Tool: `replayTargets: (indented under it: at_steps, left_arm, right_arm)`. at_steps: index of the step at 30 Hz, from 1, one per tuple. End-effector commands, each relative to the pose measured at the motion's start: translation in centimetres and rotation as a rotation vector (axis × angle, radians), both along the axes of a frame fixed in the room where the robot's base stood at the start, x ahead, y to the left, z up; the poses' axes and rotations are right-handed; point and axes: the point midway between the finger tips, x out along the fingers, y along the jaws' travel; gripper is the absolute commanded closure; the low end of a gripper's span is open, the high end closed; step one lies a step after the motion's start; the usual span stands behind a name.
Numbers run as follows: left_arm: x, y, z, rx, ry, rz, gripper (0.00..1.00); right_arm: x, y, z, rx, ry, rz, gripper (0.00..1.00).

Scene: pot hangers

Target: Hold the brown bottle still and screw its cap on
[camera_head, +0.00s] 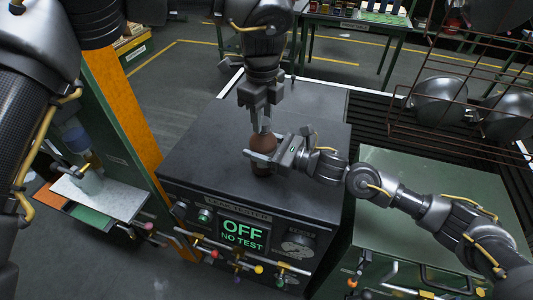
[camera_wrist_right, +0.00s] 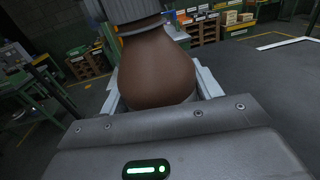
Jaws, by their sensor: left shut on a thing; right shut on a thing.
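The brown bottle (camera_head: 264,143) stands on the dark top of the tester box (camera_head: 200,160); its round brown body also fills the middle of the right wrist view (camera_wrist_right: 155,75). My right gripper (camera_head: 262,158) comes in from the right, low on the bottle, and is shut on its body. A grey ribbed cap (camera_wrist_right: 140,14) sits at the bottle's neck in the right wrist view. My left gripper (camera_head: 261,122) points down from above and is shut around the cap, which its fingers mostly hide in the head view. How tightly the cap is seated cannot be seen.
The box's front has a screen (camera_head: 243,235) reading "OFF NO TEST" and several coloured knobs. A green cabinet (camera_head: 430,190) stands at the right, under a wire rack (camera_head: 470,90) with metal pots. An orange post (camera_head: 120,90) rises at the left. The box top around the bottle is clear.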

Motion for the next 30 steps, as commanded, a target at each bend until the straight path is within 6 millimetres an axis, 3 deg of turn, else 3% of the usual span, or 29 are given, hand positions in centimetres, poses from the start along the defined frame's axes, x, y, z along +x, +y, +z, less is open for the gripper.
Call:
replayTargets:
  at_steps: [1,21,24,29,30]
  left_arm:
    - [-0.48,-0.14,-0.15,0.002,0.016,-0.116,0.95]
    - [0.1,0.3,-0.26,0.012,0.027,-1.809,0.95]
    - [0.21,0.35,-0.27,0.014,0.028,-1.993,0.95]
    - [0.28,0.39,-0.29,0.013,0.026,-2.004,0.95]
    - [0.3,0.41,-0.28,0.013,0.026,-2.003,0.64]
  right_arm:
    - [0.76,-0.51,0.08,0.0,0.004,-0.022,1.0]
    - [0.89,-0.72,0.14,0.001,0.003,-0.026,1.0]
    - [0.89,-0.72,0.14,0.001,0.003,-0.026,1.0]
    - [0.86,-0.73,0.14,0.001,0.002,-0.025,1.0]
    - [0.84,-0.73,0.14,0.001,0.002,-0.025,1.0]
